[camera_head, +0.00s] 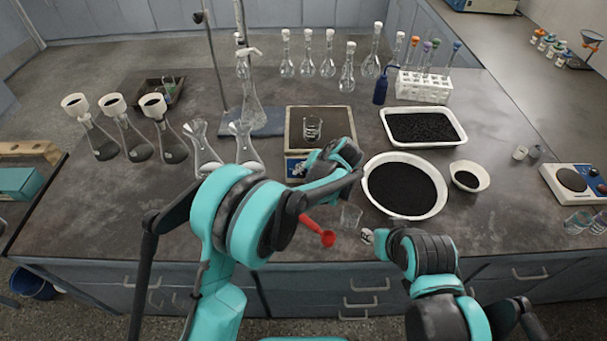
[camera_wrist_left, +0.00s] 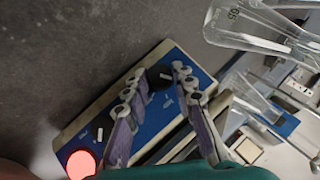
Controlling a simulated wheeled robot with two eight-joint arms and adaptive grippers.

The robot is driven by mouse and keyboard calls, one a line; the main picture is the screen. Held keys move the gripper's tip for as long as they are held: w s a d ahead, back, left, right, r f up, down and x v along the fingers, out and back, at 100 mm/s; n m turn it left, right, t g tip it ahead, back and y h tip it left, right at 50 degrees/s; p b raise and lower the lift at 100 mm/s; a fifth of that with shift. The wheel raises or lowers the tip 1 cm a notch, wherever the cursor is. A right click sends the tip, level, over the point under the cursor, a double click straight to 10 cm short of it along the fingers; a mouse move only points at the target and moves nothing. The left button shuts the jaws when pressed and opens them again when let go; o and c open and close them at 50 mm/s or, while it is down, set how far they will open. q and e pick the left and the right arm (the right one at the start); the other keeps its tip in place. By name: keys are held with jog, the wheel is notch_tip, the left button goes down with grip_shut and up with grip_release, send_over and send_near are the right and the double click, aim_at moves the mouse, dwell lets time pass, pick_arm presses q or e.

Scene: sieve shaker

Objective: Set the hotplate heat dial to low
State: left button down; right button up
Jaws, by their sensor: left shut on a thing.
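The hotplate (camera_head: 320,112) stands mid-bench with a square top and a blue front panel; a glass beaker (camera_head: 312,128) sits on it. In the left wrist view its blue panel (camera_wrist_left: 172,116) runs diagonally, with white marks and a red round spot at its lower left end. My left gripper (camera_wrist_left: 157,82) is at this panel, its two fingers either side of a black dial (camera_wrist_left: 158,74) and shut on it. The fingers hide part of the dial, so its setting cannot be read. In the head view my left arm covers part of the panel. My right gripper (camera_head: 370,236) is low over the front edge.
A clear beaker (camera_head: 350,216) and a red scoop (camera_head: 322,234) lie near the front edge. A white bowl of black grains (camera_head: 404,214) is to the right. Flasks (camera_head: 243,160) stand to the left. A round-plate device (camera_head: 571,182) is far right.

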pick_arm(q)
jog(key=shift+m+y, duration=0.3)
dwell(0.4)
jog(key=c, duration=1.3)
grip_release()
jog(key=shift+o, duration=0.2)
jog(key=shift+d, duration=0.1)
jog(key=v, duration=1.2)
jog(key=shift+s+f, duration=0.1)
jog(key=shift+s, duration=0.05)
